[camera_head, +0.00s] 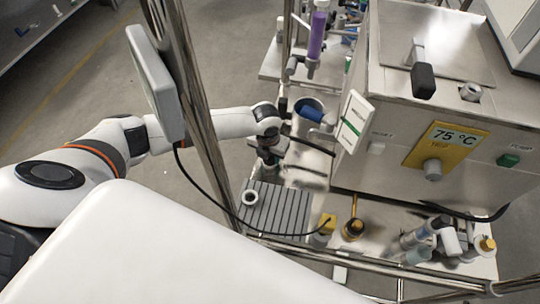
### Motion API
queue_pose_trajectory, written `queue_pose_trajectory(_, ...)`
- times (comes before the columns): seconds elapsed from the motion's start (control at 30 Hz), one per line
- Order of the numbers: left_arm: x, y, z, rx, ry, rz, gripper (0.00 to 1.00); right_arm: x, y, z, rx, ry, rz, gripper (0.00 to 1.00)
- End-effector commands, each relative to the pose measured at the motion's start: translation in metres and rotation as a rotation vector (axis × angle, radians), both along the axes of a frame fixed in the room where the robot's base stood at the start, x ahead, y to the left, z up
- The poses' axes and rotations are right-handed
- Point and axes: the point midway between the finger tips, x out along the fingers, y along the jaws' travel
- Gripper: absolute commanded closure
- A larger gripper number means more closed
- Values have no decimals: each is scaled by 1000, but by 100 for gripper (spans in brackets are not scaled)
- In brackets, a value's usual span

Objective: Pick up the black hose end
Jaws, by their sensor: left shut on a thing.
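My left arm comes in from the left, and its gripper (269,158) points down beside the steel apparatus, left of the white panel with a green stripe. The gripper is small and dark here. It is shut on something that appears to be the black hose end. Dark hose-like lengths (309,146) run right from beside the gripper toward the apparatus. The fingertips and the held end are mostly hidden. My right gripper is not in view.
The steel bath (440,110) with a 75 °C display (447,135) stands at the right. A steel post (196,90) rises close to my left arm. A thin black cable (205,190) hangs across.

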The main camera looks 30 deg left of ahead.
Motion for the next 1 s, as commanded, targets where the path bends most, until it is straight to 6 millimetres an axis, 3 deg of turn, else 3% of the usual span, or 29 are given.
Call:
queue_pose_trajectory(0.17, 1, 0, 10, -1, -2, -1, 84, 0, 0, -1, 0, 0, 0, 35)
queue_pose_trajectory(0.6, 1, 0, 89, -1, -3, 1, 84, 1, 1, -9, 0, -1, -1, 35)
queue_pose_trajectory(0.73, 1, 0, 99, -1, -2, 0, 84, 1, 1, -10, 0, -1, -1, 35)
queue_pose_trajectory(1.0, 0, 0, 101, -1, 0, 1, 84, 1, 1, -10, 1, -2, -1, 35)
